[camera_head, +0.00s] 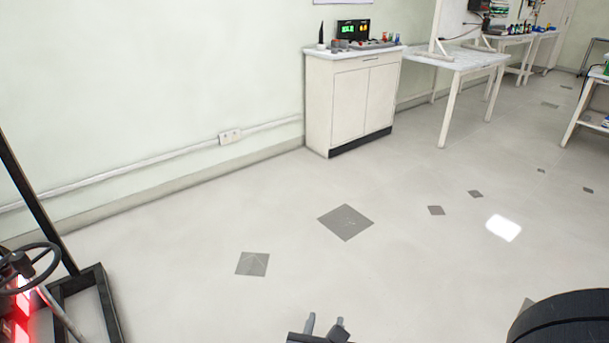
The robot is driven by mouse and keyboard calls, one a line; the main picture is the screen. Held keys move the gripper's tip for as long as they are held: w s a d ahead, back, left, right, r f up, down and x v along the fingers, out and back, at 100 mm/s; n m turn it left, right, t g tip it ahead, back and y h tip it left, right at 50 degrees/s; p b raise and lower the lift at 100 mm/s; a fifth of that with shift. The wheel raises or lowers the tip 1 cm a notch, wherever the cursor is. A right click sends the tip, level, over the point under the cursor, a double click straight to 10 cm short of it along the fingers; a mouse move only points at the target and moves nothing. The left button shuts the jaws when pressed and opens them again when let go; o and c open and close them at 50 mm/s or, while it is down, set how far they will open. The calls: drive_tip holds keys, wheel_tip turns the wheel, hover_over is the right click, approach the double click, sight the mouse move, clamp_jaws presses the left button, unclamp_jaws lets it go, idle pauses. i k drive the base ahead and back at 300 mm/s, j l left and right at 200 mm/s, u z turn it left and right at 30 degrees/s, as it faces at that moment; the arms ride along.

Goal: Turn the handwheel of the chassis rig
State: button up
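The chassis rig (88,304) stands at the lower left edge, with a dark frame, a slanted post and glowing red parts. Its dark handwheel (42,279) shows at the left edge and is partly cut off by the picture. My gripper (325,325) is at the bottom middle, with its two grey fingers apart and nothing seen between them. It is over bare floor, well to the right of the handwheel and not touching it.
A white cabinet (347,107) with small items and a green-lit display stands against the back wall. White tables (462,66) stand at the upper right. A socket (230,136) sits on the wall conduit. The middle floor (400,270) is clear.

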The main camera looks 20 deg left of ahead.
sight(22, 263)
drive_tip(key=i+j+u, duration=0.25)
drive_tip(key=u, duration=0.2)
drive_tip(key=i+u, duration=0.95)
drive_tip(key=i+l+u, duration=0.15)
drive_tip(key=i+u, duration=0.15)
drive_tip(key=u, duration=0.15)
drive_tip(key=i+j+u, duration=0.55)
drive_tip(key=i, duration=0.15)
drive_tip(key=i+u, duration=0.25)
drive_tip(key=i, duration=0.15)
